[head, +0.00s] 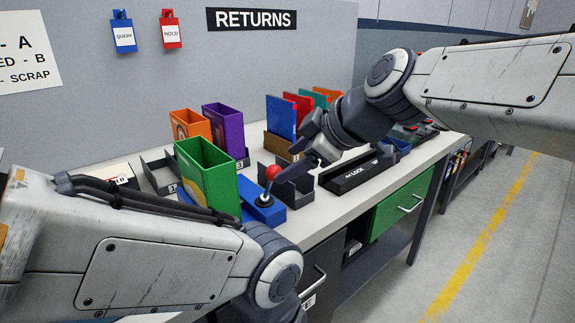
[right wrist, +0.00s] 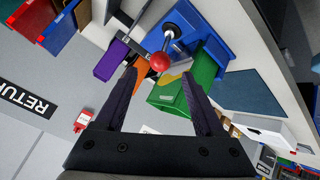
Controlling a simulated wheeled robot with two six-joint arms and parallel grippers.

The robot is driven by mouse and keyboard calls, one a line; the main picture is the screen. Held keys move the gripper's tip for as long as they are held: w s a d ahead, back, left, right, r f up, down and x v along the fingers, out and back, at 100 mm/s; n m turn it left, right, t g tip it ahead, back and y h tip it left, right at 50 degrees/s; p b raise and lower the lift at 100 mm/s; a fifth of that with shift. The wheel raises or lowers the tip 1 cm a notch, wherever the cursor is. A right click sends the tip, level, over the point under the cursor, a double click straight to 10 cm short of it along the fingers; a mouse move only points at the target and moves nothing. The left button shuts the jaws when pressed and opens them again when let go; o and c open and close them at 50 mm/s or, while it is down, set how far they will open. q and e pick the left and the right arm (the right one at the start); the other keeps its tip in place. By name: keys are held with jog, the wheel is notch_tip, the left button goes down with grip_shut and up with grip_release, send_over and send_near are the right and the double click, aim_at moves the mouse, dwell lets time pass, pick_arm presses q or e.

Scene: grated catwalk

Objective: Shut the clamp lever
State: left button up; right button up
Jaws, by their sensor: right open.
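The clamp lever is a thin metal rod with a red ball knob (head: 272,172) on a blue base (head: 262,212), at the table's front edge. It stands up, leaning slightly. In the right wrist view the red knob (right wrist: 160,62) appears between the fingertips, with the rod running up to the blue base (right wrist: 205,30). My right gripper (head: 293,166) is open and empty, just to the right of the knob; it also shows in the right wrist view (right wrist: 158,73). Whether a finger touches the knob I cannot tell. My left arm crosses the lower left; its gripper is out of view.
A green file box (head: 208,178) stands close behind and left of the lever. Orange (head: 190,127) and purple (head: 224,130) boxes stand further back. A black tray (head: 349,172) lies to the right. The aisle floor (head: 500,230) is clear.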

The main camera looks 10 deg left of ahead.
jog(key=v, duration=0.5)
jog(key=w+d+f+m+g+h, duration=0.1)
jog(key=d+f+m+h, duration=0.1)
jog(key=d+f+m, duration=0.45)
jog(key=w+d+f+m+h, duration=0.15)
jog(key=d+f, duration=0.25)
jog(key=f, duration=0.6)
jog(key=s+d+f+m+g+h, duration=0.1)
jog(key=s+d+f+m+h, duration=0.1)
jog(key=s+d+f+m, duration=0.35)
jog(key=s+d+f+m+g+h, duration=0.1)
jog(key=s+d+f+m+h, duration=0.2)
jog(key=d+f, duration=0.45)
jog(key=s+a+r+n+g+y, duration=0.1)
jog(key=s+a+r+n+g, duration=0.15)
jog(key=s+a, duration=0.45)
jog(key=s+a+r+n+g+y, duration=0.15)
jog(key=s+a+n, duration=0.25)
jog(key=s+a, duration=0.4)
notch_tip(320, 180, up, 21)
jog(key=t+p, duration=0.1)
jog(key=p, duration=1.9)
jog(key=shift+w+f+h, duration=0.15)
jog(key=shift+f+h, duration=0.05)
jog(key=shift+h, duration=0.1)
